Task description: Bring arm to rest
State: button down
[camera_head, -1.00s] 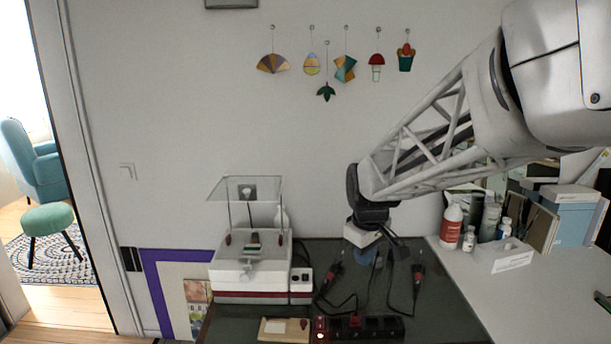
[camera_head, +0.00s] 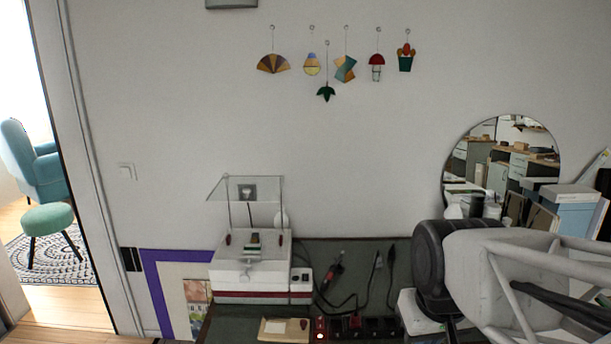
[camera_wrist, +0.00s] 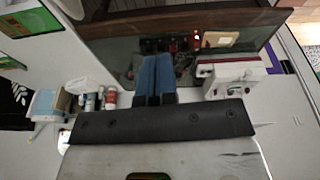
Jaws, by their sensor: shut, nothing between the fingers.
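My arm is at the lower right of the head view, with its black wrist joint over the right part of the dark bench mat (camera_head: 280,329). The fingers of my gripper are not clearly visible in that view. In the wrist view my gripper (camera_wrist: 155,75) shows as two blue fingers side by side, shut with nothing between them. The fingers point towards the dark mat and appear clear of the things on it.
A white machine with a clear raised shield (camera_head: 250,275) stands on the mat, left of my arm. A power strip (camera_head: 360,328) and cabled tools lie nearby. A round mirror (camera_head: 500,150) and blue boxes (camera_head: 567,208) are behind my arm. Bottles (camera_wrist: 110,98) stand on the left in the wrist view.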

jog(key=s, duration=0.2)
jog(key=s+f+m, duration=0.1)
jog(key=shift+s+d, duration=0.25)
jog(key=shift+s, duration=0.1)
dwell(0.9)
